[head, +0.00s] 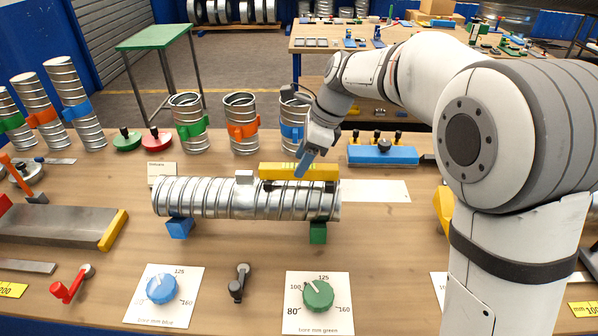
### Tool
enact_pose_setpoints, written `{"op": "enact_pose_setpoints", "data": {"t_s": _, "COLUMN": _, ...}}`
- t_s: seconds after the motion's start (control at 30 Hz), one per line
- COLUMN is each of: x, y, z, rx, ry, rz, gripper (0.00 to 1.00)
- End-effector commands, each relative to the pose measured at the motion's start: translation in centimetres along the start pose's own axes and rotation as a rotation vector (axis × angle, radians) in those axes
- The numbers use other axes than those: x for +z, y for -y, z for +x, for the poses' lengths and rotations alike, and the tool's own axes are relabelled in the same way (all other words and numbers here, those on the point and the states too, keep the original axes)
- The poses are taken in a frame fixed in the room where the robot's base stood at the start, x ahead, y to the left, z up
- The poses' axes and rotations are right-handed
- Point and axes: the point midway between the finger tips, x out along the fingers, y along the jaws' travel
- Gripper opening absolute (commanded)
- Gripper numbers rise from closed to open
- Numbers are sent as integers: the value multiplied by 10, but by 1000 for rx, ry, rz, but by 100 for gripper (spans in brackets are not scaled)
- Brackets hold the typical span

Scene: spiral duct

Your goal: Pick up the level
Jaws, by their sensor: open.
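The level, a yellow bar (326,172), lies lengthwise along the top right part of a horizontal silver spiral duct (200,199). My gripper (304,164) reaches down to the level from the upper right. The gripper is open. The duct rests on a blue support (180,228) at left and a green support (318,233) at right.
A small grey block (244,177) sits on the duct left of the level. Upright duct pieces with green (188,128), orange (241,130) and blue bands stand behind. A blue block with black-and-yellow pegs (383,154) lies behind right. Blue (161,289) and green (318,295) dials lie in front.

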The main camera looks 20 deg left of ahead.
Motion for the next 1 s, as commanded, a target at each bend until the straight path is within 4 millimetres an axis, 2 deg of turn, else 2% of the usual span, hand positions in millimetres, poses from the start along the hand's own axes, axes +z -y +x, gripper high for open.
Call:
{"op": "enact_pose_setpoints", "data": {"t_s": 0.2, "x": -1, "y": -2, "z": 32, "rx": 3, "ry": -2, "rz": -2, "gripper": 51}}
{"op": "enact_pose_setpoints", "data": {"t_s": 0.33, "x": -1, "y": -2, "z": 45, "rx": 2, "ry": -1, "rz": -2, "gripper": 51}}
{"op": "enact_pose_setpoints", "data": {"t_s": 1.0, "x": -2, "y": -2, "z": 50, "rx": 0, "ry": -1, "rz": -3, "gripper": 51}}
